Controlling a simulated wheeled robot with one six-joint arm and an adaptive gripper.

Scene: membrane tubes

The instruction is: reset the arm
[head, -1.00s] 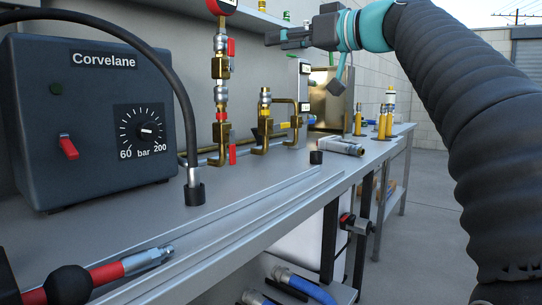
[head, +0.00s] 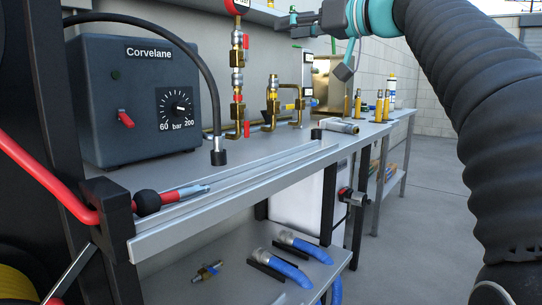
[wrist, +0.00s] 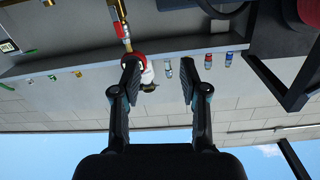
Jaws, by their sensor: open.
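My gripper (head: 296,20) is at the top of the head view, on the end of my dark ribbed arm with its teal wrist part. It is raised above the bench, in front of the wall. In the wrist view my gripper (wrist: 159,68) shows two black fingers spread apart. No held thing shows between them. A gauge with a red rim (wrist: 136,60) shows beyond the left finger, partly hidden by it.
A dark Corvelane box (head: 140,95) and brass fittings (head: 238,100) stand on the bench (head: 250,170). A grey cylinder (head: 341,126) lies on it; several brass tubes stand behind. Blue hoses (head: 290,268) lie on the lower shelf. The floor at right is clear.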

